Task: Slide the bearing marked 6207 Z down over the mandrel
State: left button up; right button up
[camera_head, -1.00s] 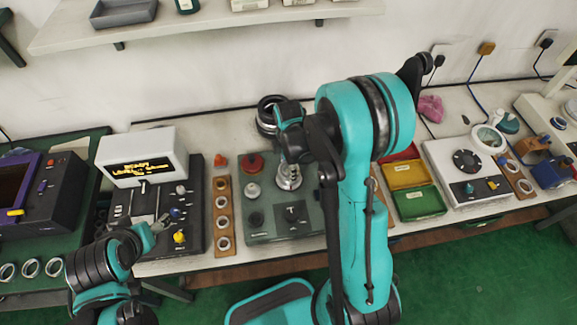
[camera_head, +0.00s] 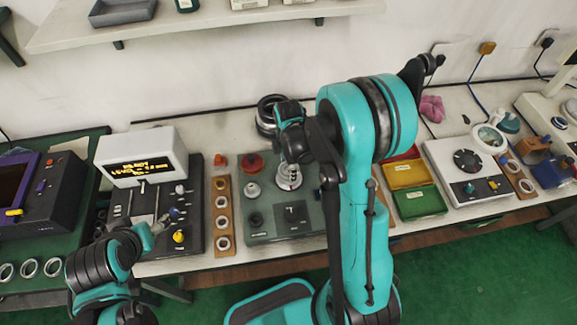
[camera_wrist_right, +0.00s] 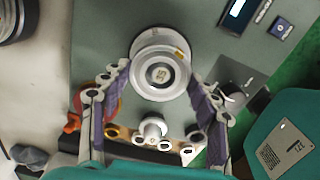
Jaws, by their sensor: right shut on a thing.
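The mandrel (camera_wrist_right: 157,76) stands on a grey-green fixture plate (camera_head: 258,232); its round top face reads 35 in the right wrist view. A pale metal bearing ring (camera_wrist_right: 180,82) encircles this face in the picture. My right gripper (camera_wrist_right: 160,79) has its two fingers on opposite sides of the ring and is shut on it. I cannot read its marking or tell how far down the mandrel it sits. A wider silver round part (camera_wrist_right: 150,38) shows behind it. In the head view my right arm partly covers the fixture. My left gripper (camera_head: 158,232) is at lower left, its jaws unclear.
A brown strip with several rings (camera_head: 222,215) lies left of the fixture, beside a black control box with a display (camera_head: 143,165). A red knob (camera_head: 252,162) stands on the plate. Yellow and green bins (camera_head: 418,200) and a white device (camera_head: 466,170) are to the right.

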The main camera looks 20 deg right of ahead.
jog(key=shift+f+b, duration=0.35)
jog(key=shift+f, duration=0.05)
jog(key=o, duration=1.6)
jog(key=shift+c, duration=0.2)
jog(key=shift+r, duration=0.1)
notch_tip(320, 180, up, 12)
